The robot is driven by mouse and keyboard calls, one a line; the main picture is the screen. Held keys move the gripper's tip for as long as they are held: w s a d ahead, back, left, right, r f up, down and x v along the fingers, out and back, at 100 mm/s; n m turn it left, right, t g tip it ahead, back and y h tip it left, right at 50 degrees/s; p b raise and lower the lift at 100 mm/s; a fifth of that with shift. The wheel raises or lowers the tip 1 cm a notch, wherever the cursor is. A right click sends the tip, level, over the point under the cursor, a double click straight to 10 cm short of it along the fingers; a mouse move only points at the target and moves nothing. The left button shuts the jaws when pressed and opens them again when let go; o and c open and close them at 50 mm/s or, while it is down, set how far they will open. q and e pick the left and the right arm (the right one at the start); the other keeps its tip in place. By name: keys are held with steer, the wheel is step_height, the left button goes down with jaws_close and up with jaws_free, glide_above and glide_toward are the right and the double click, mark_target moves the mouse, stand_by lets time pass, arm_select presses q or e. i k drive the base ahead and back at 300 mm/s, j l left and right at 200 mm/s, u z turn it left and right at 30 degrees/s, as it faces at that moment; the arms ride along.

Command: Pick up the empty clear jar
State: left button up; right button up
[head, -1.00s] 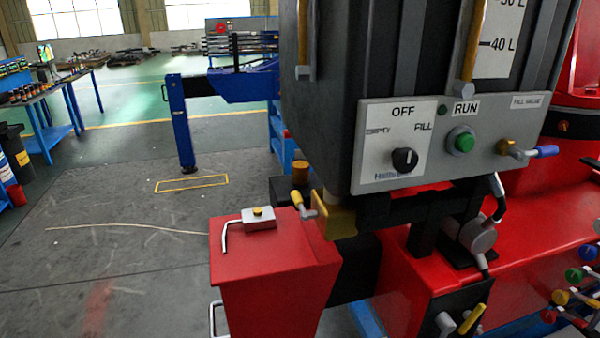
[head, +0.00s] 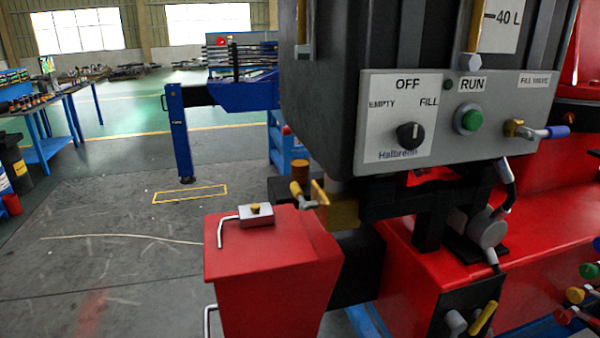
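I cannot make out an empty clear jar in the head view. Several small dark containers (head: 22,97) stand on the blue bench at the far left, too small to tell what they are. Neither my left gripper nor my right gripper shows in the view.
Close on the right stands a dark tank with a grey control panel (head: 540,95) on a red machine base (head: 540,220). A red box-like stand (head: 262,275) with a small metal block (head: 256,216) is in front. A blue post (head: 180,130) stands behind. The floor at left is mostly clear.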

mark_target(299, 159)
steer(key=k, duration=1.25)
steer(key=z, duration=3.05)
steer(key=k+j, duration=0.2)
steer(key=j, duration=0.35)
steer(key=k+j, duration=0.2)
steer(key=j, duration=0.4)
steer(key=k+j, duration=0.25)
steer(key=j, duration=0.3)
steer(key=k+j, duration=0.2)
steer(key=j, duration=0.35)
steer(key=k+j, duration=0.2)
steer(key=j, duration=0.4)
steer(key=k+j, duration=0.2)
steer(key=j, duration=0.35)
steer(key=k+j, duration=0.2)
steer(key=j, duration=0.4)
steer(key=k+j, duration=0.25)
steer(key=j, duration=0.3)
